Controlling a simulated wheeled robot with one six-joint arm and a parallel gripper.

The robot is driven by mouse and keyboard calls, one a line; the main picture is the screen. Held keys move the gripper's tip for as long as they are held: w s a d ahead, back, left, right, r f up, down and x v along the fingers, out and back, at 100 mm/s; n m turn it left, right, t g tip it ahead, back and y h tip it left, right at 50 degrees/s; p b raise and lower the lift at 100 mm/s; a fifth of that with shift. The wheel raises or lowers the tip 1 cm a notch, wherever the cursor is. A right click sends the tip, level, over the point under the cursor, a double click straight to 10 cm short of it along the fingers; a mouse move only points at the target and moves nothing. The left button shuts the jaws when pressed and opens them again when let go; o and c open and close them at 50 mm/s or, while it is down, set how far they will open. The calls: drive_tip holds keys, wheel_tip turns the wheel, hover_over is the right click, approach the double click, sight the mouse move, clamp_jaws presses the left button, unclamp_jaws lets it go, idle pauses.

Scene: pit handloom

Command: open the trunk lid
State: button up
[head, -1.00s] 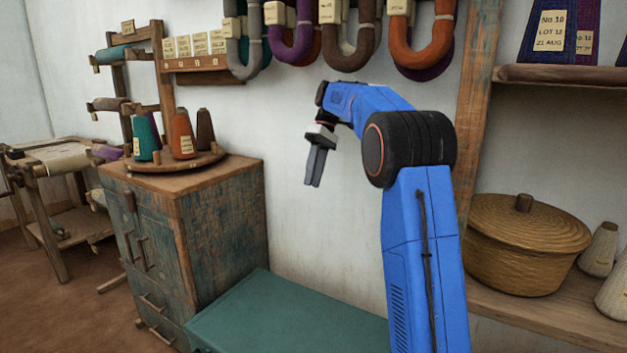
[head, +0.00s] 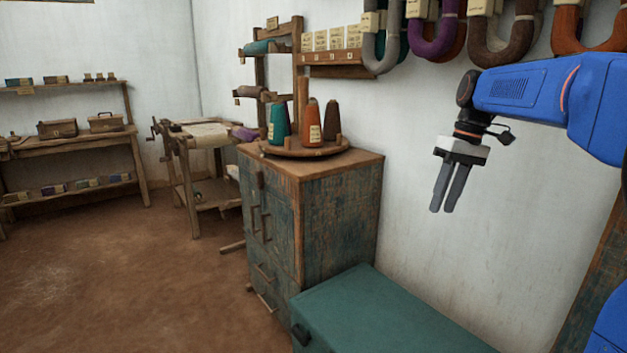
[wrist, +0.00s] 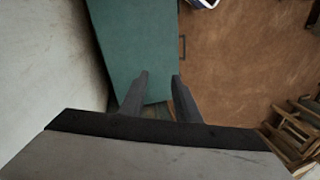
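The green trunk (head: 375,315) stands at the bottom of the head view, against the white wall. Its flat lid is shut, and its near right part is cut off by the frame. A dark handle (head: 301,335) shows on its front side. In the wrist view the trunk lid (wrist: 135,45) lies below my gripper, with a thin handle (wrist: 182,48) along its right side. My gripper (head: 450,211) hangs in the air above the trunk, fingers pointing down with a small gap between them. It is empty and apart from the trunk. Its fingertips also show in the wrist view (wrist: 160,76).
A worn blue-green cabinet (head: 340,215) adjoins the trunk's far end, with a round tray of thread cones (head: 313,125) on top. Yarn hanks (head: 435,35) hang on the wall above. The brown floor (head: 150,270) in front is clear. A wooden frame (wrist: 295,130) shows lower right in the wrist view.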

drive_tip(key=s+f+m+t+h, duration=0.1)
drive_tip(key=s+f, duration=0.5)
drive_tip(key=s, duration=0.3)
drive_tip(key=s+a+f+m+t, duration=0.1)
drive_tip(key=s+f, duration=0.4)
drive_tip(key=s, duration=0.5)
drive_tip(key=s+a+f+m+t+h, duration=0.1)
drive_tip(key=s+f+m+t, duration=0.1)
drive_tip(key=s+f, duration=0.4)
drive_tip(key=s+t, duration=0.1)
drive_tip(key=s, duration=0.2)
drive_tip(key=shift+s+f+h, duration=0.25)
drive_tip(key=shift+f+h, duration=0.05)
drive_tip(key=shift+f, duration=0.05)
drive_tip(key=shift+s+a+f, duration=0.1)
drive_tip(key=shift+s+f, duration=0.05)
drive_tip(key=shift+f, duration=0.15)
clamp_jaws()
drive_tip(key=w+a+f+n+g+h, duration=0.3)
drive_tip(key=w+a+f+n+h, duration=0.3)
drive_tip(key=w+a+f+n, duration=0.8)
drive_tip(key=w+a+f+n+t+h, duration=0.2)
drive_tip(key=a+f+n+t+h, duration=0.3)
drive_tip(key=a+f+n, duration=1.05)
drive_tip(key=w+d+f+m+y, duration=0.1)
drive_tip(key=w+d+f+m, duration=0.2)
drive_tip(key=w+f+m, duration=0.1)
drive_tip(key=shift+w+d+f+m+t, duration=0.15)
drive_tip(key=shift+w+f+m+t, duration=0.2)
drive_tip(key=shift+w, duration=0.25)
